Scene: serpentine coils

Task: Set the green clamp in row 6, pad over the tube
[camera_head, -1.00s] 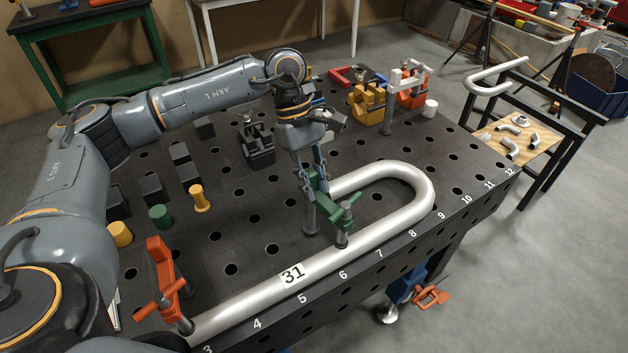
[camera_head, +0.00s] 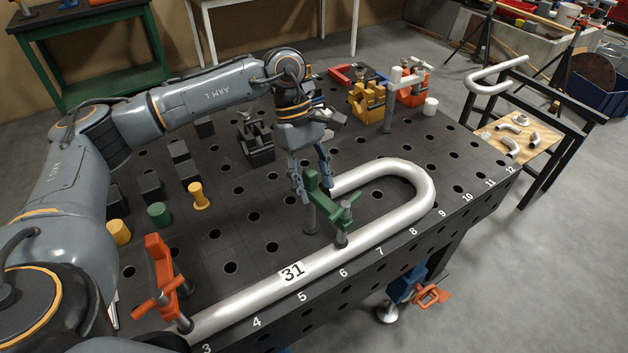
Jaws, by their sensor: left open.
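The green clamp (camera_head: 327,208) stands upright, its grey post going down to the dark hole table (camera_head: 255,222). Its arm reaches over the near run of the silver bent tube (camera_head: 400,221). The pad end is over the tube, by the painted number 6; I cannot tell if it presses on the tube. My left gripper (camera_head: 314,188) is open, its fingers spread on either side of the clamp's upper end. My right gripper does not show.
An orange clamp (camera_head: 160,273) stands at the tube's near left end. Green and yellow pegs, dark blocks and a black clamp (camera_head: 256,145) stand at the left and back. Yellow, orange and white-topped clamps (camera_head: 389,95) stand at the back right.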

